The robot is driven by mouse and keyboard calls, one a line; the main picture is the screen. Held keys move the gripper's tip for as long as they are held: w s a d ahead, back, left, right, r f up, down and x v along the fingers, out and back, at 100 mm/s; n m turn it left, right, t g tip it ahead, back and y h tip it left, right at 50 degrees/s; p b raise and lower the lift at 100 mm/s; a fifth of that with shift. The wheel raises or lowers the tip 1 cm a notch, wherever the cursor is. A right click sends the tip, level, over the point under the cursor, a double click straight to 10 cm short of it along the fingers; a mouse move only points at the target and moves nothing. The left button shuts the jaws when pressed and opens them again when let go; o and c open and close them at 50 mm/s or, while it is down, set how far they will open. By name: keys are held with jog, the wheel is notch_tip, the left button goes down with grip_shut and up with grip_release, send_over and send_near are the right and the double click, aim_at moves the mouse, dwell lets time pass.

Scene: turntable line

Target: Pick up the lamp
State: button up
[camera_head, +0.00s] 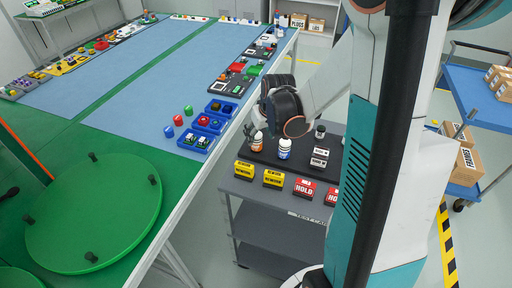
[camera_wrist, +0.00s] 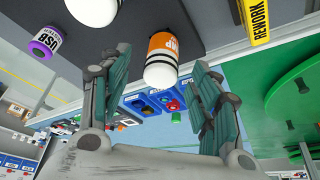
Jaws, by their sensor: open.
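The lamp is a small cylinder with an orange label ending in "MP" and a white end. In the wrist view the lamp (camera_wrist: 163,45) lies between the tips of my open gripper (camera_wrist: 160,66), with a gap visible on each side. I cannot tell how deep it sits between the fingers. In the head view the lamp (camera_head: 257,145) stands on a dark mat on the grey cart, partly hidden by my gripper (camera_head: 252,131), which comes down from above.
A white bottle with a blue label (camera_head: 284,149) stands close right of the lamp. A purple USB cylinder (camera_wrist: 44,43) is farther off. Yellow REWORK blocks (camera_head: 244,170) and red HOLD blocks (camera_head: 304,188) line the cart (camera_head: 262,210). The long blue-topped table (camera_head: 150,118) is left.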

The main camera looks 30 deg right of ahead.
aim_at(258, 136)
jog(key=shift+w+b+x, duration=0.1)
jog(key=shift+b+x, duration=0.5)
jog(key=shift+x, duration=0.75)
jog(key=shift+w+b+x, duration=0.15)
jog(key=shift+b+x, duration=0.45)
jog(key=shift+x, duration=0.8)
jog(key=shift+s+a+r, duration=0.1)
jog(key=shift+a+r, duration=0.05)
jog(key=c, duration=1.2)
